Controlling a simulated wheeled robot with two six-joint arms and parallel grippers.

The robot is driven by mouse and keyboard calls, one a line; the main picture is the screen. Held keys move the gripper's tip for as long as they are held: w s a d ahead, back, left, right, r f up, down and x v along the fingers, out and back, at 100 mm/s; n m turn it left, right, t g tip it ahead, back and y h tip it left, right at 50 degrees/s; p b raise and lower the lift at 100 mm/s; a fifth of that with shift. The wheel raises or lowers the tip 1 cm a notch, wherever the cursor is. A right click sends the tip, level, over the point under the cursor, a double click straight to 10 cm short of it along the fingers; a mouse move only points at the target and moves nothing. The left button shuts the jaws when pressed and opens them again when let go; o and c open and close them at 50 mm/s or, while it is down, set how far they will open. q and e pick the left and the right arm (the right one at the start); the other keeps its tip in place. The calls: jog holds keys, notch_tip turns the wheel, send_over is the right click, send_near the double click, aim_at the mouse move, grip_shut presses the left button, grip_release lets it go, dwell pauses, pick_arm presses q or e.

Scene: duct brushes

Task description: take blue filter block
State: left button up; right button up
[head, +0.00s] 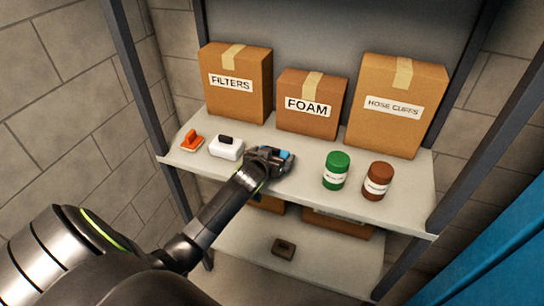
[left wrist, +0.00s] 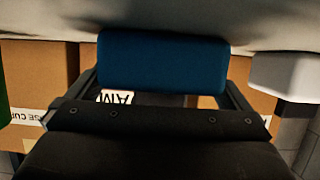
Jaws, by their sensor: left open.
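The blue filter block (head: 285,155) sits on the upper shelf, mostly hidden behind my left gripper (head: 274,159) in the head view. In the left wrist view the blue block (left wrist: 162,62) is large and lies straight ahead, spanning most of the width between the fingers. My left gripper (left wrist: 162,92) is open, one finger near each end of the block. I cannot tell whether the fingers touch it. My right gripper is not in view.
On the upper shelf (head: 305,187), a white block with a dark handle (head: 226,148) and an orange brush-like item (head: 191,141) stand left; green (head: 336,171) and brown (head: 377,181) jars stand right. FILTERS (head: 236,84), FOAM (head: 308,104) and HOSE CUFFS (head: 395,106) boxes line the back.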

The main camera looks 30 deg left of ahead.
pick_arm(q)
jog(key=shift+x, duration=1.05)
jog(key=c, duration=0.7)
jog(key=shift+r, duration=0.1)
